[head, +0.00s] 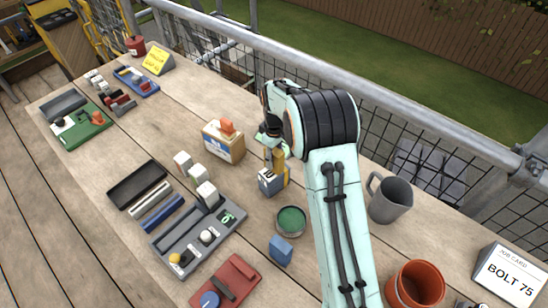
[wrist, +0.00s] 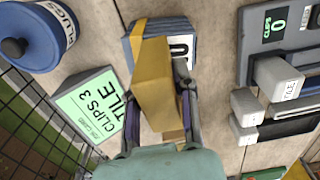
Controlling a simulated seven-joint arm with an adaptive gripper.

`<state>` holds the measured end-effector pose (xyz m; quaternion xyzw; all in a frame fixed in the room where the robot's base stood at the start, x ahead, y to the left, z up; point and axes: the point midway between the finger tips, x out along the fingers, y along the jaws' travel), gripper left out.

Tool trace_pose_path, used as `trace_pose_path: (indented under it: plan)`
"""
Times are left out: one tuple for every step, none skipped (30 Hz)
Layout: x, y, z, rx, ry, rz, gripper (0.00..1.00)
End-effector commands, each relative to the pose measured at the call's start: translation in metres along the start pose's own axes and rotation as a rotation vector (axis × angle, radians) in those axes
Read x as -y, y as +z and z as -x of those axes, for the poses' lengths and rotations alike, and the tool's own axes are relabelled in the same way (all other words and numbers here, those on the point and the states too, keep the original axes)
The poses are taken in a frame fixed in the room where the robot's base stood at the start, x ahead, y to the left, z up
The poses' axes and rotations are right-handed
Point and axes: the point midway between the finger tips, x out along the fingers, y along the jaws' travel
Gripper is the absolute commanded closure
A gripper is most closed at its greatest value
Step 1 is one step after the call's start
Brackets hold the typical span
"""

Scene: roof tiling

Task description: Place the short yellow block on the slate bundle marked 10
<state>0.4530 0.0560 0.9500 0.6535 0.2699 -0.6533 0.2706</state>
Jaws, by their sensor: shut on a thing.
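My gripper (wrist: 160,115) is shut on a yellow block (wrist: 152,75), which stands out in front of the fingers in the wrist view. In the head view the yellow block (head: 278,160) is below my gripper, over a grey-blue slate bundle (head: 266,185). The bundle also shows in the wrist view (wrist: 141,27), behind the far end of the block. Its white label is partly covered by the block and finger; a 0 shows, and the full number cannot be read. I cannot tell whether the block touches the bundle.
A cardboard box (head: 223,146) with an orange piece on top stands left of the bundle. A green-topped tin (head: 291,221) and a blue block (head: 281,250) are nearer. A grey tray (head: 185,262) lies to the left, a grey mug (head: 391,202) to the right. A railing runs behind.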

Motion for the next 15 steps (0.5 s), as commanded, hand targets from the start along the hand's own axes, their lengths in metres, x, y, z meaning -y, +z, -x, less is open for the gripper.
trace_pose_path:
  plan:
    - [0.0001, 0.0002, -0.0042, 0.0, 0.0, 0.0, 1.0]
    - [0.0, 0.0, -0.005, -0.001, 0.0, 0.0, 1.0]
    - [-0.0001, -0.0001, -0.0048, -0.001, 0.001, 0.0, 1.0]
    - [-0.0001, -0.0001, -0.0045, -0.002, 0.001, 0.0, 1.0]
    - [-0.0001, -0.0001, -0.0044, -0.002, 0.001, 0.0, 1.0]
    - [0.0, -0.0001, -0.0043, -0.002, 0.001, 0.0, 1.0]
    - [0.0, -0.0001, -0.0043, -0.002, 0.001, 0.0, 1.0]
    - [0.0, -0.0001, -0.0044, -0.001, 0.001, 0.0, 1.0]
    - [0.0001, 0.0, -0.0051, -0.001, 0.001, 0.0, 1.0]
    - [0.0001, 0.0, -0.006, -0.001, 0.0, 0.001, 1.0]
    - [0.0002, 0.0, -0.007, -0.001, 0.0, 0.001, 1.0]
    - [0.0002, 0.0, -0.0078, -0.001, 0.0, 0.001, 0.71]
    - [0.0002, 0.0, -0.0075, -0.001, 0.0, 0.001, 0.61]
    - [0.0002, 0.0, -0.0075, -0.001, 0.0, 0.001, 0.52]
    - [0.0002, 0.0, -0.0074, -0.001, 0.0, 0.001, 0.48]
